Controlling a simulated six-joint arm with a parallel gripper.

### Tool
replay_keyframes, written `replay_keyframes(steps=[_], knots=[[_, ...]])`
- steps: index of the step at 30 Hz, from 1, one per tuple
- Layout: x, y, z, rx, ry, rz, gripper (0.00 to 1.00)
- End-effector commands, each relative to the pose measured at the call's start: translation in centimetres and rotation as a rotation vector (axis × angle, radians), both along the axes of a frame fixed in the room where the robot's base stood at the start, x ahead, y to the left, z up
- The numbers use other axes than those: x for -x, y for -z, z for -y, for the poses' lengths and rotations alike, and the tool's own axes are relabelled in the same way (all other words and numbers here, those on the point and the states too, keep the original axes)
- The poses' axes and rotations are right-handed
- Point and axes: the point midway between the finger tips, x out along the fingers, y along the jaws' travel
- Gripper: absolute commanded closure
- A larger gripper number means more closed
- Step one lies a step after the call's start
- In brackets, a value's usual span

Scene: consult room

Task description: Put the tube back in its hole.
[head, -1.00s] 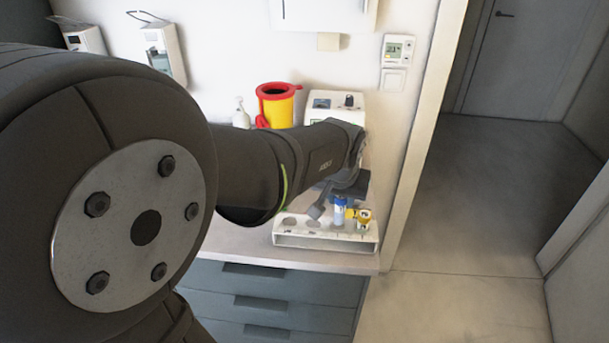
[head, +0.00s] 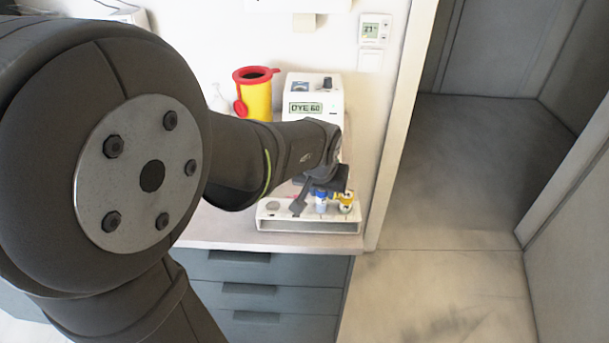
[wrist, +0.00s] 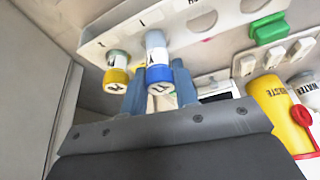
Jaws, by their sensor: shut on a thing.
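The tube with the blue cap (head: 320,204) is upright at the white rack (head: 275,226), left of a yellow-capped tube (head: 347,206). My gripper (head: 320,191) reaches down over the rack and is shut on the blue-capped tube. In the wrist view the blue cap (wrist: 159,73) sits between my two blue-grey fingers (wrist: 158,84), with the yellow-capped tube (wrist: 117,72) close beside it. The rack (wrist: 95,48) shows behind them with open round holes. The blue-capped tube's lower end is hidden, so I cannot tell how deep it sits.
A yellow sharps bin (head: 257,98) with a red lid and a white device (head: 313,88) reading "DYE 60" stand behind the rack. The wrist view also shows a green block (wrist: 268,30) and white switches (wrist: 272,58). The counter ends just right of the rack.

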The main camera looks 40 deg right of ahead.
Motion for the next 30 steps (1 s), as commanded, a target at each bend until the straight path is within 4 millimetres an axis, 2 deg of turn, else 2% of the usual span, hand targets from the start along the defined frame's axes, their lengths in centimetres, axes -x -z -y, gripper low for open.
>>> replay_keyframes(steps=[12, 21, 22, 25, 30], knots=[[0.0, 1.4, 0.0, -0.001, 0.000, -0.001, 0.98], [0.0, 1.4, 0.0, 0.000, 0.000, 0.000, 0.98], [0.0, 1.4, 0.0, 0.000, 0.000, 0.000, 0.69], [0.0, 1.4, 0.0, 0.000, 0.000, 0.000, 0.49], [0.0, 1.4, 0.0, 0.000, 0.000, 0.000, 0.47]])
